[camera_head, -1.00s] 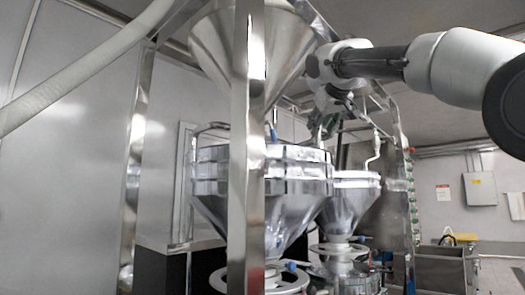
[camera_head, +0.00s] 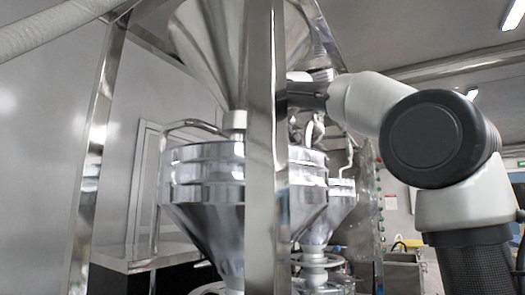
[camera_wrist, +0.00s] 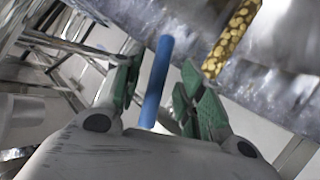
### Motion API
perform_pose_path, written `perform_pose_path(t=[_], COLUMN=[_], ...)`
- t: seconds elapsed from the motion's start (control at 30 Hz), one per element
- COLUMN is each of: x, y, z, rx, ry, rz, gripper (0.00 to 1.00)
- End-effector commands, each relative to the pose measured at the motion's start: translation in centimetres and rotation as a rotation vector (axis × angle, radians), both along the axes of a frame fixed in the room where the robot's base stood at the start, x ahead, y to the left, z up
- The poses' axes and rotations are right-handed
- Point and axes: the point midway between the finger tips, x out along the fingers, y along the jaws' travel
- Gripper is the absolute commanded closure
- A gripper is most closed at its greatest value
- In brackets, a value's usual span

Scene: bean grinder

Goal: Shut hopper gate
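In the wrist view a blue rod-like handle (camera_wrist: 156,80) stands between the green-padded fingers of my gripper (camera_wrist: 160,76). The gripper is open, with a gap on each side of the handle. The handle's upper end is near the shiny metal edge above. A strip of brown beans (camera_wrist: 232,38) shows to its right. In the head view the steel cone hopper (camera_head: 212,55) hangs above the lower steel vessel (camera_head: 200,190). My gripper is mostly hidden there behind the upright post, and the gate itself cannot be made out.
A bright steel frame post (camera_head: 260,170) stands in front of the hopper. A bent pipe (camera_head: 190,126) rises beside the vessel at left. A second, smaller vessel (camera_head: 340,205) stands behind at right. A pale hose (camera_head: 50,30) crosses the upper left.

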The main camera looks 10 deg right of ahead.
Motion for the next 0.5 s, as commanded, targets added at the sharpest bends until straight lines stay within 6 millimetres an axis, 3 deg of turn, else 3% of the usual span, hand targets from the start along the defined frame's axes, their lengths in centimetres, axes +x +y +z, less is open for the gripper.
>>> perform_pose_path(t=[0.2, 0.5], x=[2.4, 2.8], y=[0.1, 0.1], z=[-1.0, -1.1], rx=[0.0, 0.0], ry=[0.0, -0.001], rz=[-0.001, 0.0], gripper=[0.61, 0.61])
